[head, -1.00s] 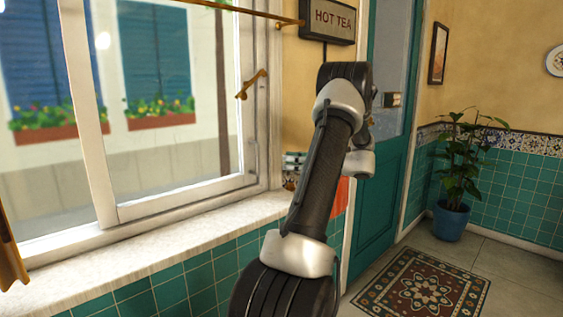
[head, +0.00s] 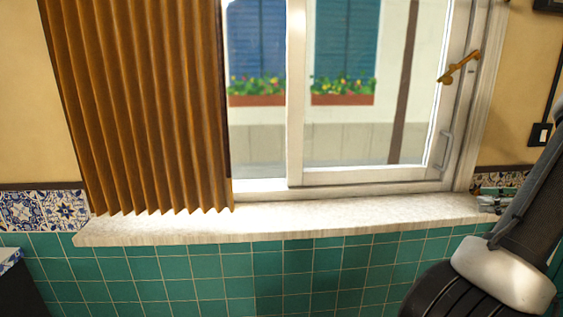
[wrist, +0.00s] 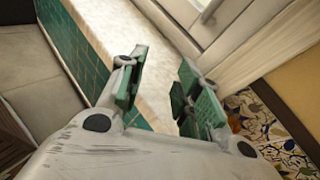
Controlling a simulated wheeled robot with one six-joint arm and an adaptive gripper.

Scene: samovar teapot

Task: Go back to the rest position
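My gripper (wrist: 163,78) is open and empty in the wrist view. Its two green-padded fingers stand apart, with the pale window sill (wrist: 110,30) seen beyond and between them. In the head view my arm is at the right edge, in front of the wall beside the window. The sill (head: 300,218) also shows there, bare along most of its length. A small grey and green part shows beside my arm at the sill's right end; I cannot tell for sure whether it is my gripper.
A brown pleated curtain (head: 150,110) hangs at the window's left. A brass handle (head: 459,66) is on the window frame. Green tiles (head: 200,275) cover the wall below the sill.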

